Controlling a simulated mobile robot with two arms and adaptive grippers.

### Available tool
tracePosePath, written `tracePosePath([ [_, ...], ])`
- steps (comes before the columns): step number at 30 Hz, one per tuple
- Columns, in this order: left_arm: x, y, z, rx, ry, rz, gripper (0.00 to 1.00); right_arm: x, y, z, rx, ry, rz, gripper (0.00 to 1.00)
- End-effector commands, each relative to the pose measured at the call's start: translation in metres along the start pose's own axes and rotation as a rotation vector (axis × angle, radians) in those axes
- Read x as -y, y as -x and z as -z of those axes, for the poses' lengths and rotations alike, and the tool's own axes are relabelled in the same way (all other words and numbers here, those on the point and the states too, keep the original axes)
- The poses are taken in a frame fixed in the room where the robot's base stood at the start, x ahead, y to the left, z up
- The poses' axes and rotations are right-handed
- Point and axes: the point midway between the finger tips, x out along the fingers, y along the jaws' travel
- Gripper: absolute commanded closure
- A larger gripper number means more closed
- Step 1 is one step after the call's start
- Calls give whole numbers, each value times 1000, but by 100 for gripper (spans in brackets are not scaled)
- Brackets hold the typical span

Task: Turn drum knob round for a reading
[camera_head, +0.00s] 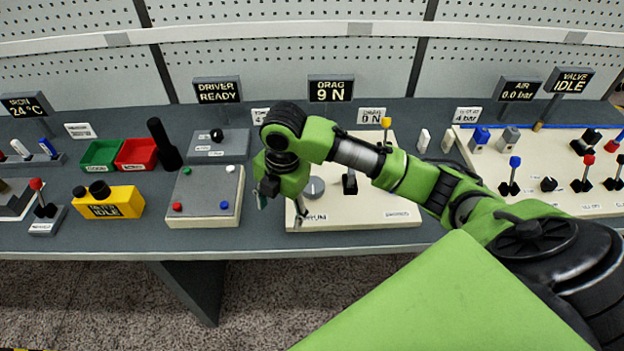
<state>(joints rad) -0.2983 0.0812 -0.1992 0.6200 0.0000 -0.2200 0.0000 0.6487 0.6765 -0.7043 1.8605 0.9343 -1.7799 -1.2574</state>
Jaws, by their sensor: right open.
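The drum knob (314,188) is a round grey knob on the cream panel (375,212), whose partly covered label ends in "RUM". My right gripper (283,207) points down at the panel's left end, just left of the knob. It is open and empty. My wrist covers the panel's upper left part and may hide some of the knob's surroundings. Whether a finger touches the knob cannot be told. The drag display (331,90) behind the panel reads 9 N. My left gripper is not in view.
A black lever (350,183) stands right of the knob, and a yellow-topped switch (386,124) at the panel's back. A grey box with coloured buttons (203,196) lies to the left. A valve panel (540,165) with several levers is at right.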

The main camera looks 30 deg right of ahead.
Motion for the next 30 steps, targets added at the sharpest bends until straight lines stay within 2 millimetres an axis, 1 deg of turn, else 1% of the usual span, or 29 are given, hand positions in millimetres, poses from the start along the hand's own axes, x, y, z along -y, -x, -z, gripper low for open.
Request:
tracePosePath([
  [1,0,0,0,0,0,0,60,-5,18,-24,24,50,16,40],
  [3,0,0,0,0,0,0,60,-7,40,-48,34,127,46,40],
  [7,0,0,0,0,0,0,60,-6,80,-87,33,234,86,40],
  [9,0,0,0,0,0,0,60,-5,99,-102,26,275,97,40],
  [12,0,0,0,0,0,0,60,-2,118,-115,14,314,105,40],
  [15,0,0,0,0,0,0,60,0,126,-121,6,336,108,40],
  [17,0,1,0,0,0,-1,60,0,126,-122,3,340,109,40],
  [20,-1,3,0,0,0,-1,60,2,117,-122,1,342,110,40],
  [23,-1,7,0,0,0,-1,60,4,102,-122,0,342,112,40],
  [30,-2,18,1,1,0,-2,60,9,50,-123,1,341,112,40],
])
